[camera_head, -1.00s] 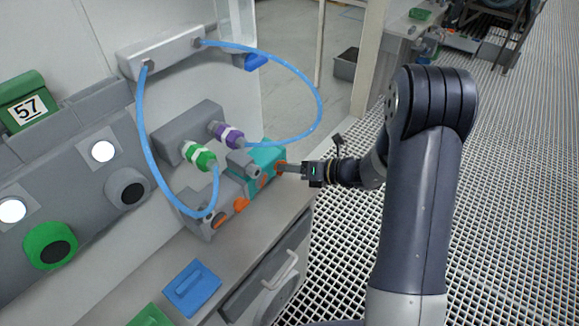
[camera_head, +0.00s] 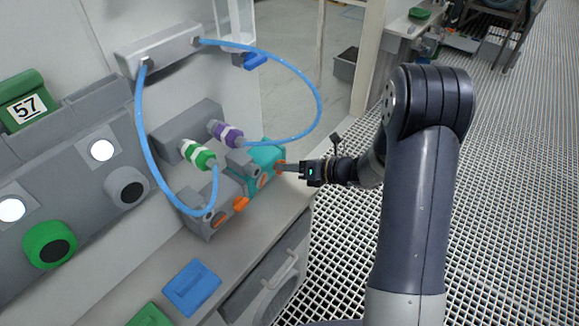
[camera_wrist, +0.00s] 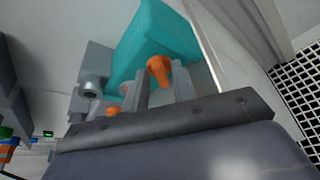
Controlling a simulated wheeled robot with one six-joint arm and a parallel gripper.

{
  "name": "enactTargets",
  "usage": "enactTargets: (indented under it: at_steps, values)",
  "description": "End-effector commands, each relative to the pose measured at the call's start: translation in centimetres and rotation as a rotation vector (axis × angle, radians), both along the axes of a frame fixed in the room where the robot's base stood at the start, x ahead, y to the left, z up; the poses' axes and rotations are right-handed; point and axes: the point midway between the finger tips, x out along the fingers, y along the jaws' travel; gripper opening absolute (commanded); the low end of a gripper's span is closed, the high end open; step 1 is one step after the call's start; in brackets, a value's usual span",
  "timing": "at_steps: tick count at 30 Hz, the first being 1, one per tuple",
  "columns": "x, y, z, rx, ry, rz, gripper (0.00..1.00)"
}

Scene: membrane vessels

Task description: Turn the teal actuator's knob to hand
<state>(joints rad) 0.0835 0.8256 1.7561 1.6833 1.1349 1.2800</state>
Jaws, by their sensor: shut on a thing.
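The teal actuator (camera_head: 267,157) sits on the bench beside a grey one, in the middle of the head view. In the wrist view its teal body (camera_wrist: 155,38) fills the upper middle. Its orange knob (camera_wrist: 158,69) shows there between the fingers. My gripper (camera_head: 284,167) reaches in from the right and is shut on this knob; in the wrist view the gripper (camera_wrist: 161,88) has one finger on each side of it. The fingers partly hide the knob, and its pointing direction against any marks cannot be read.
A grey actuator (camera_head: 208,215) with orange knobs stands to the left. Blue hoses (camera_head: 318,95) loop above from the green connector (camera_head: 198,154) and purple connector (camera_head: 226,133). Grating floor is open at right.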

Motion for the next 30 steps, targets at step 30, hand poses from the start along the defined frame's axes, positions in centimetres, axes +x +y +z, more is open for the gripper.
enactTargets:
  at_steps: [30]
  values:
    - [-0.41,0.44,0.12,-0.300,-0.387,0.001,0.03]
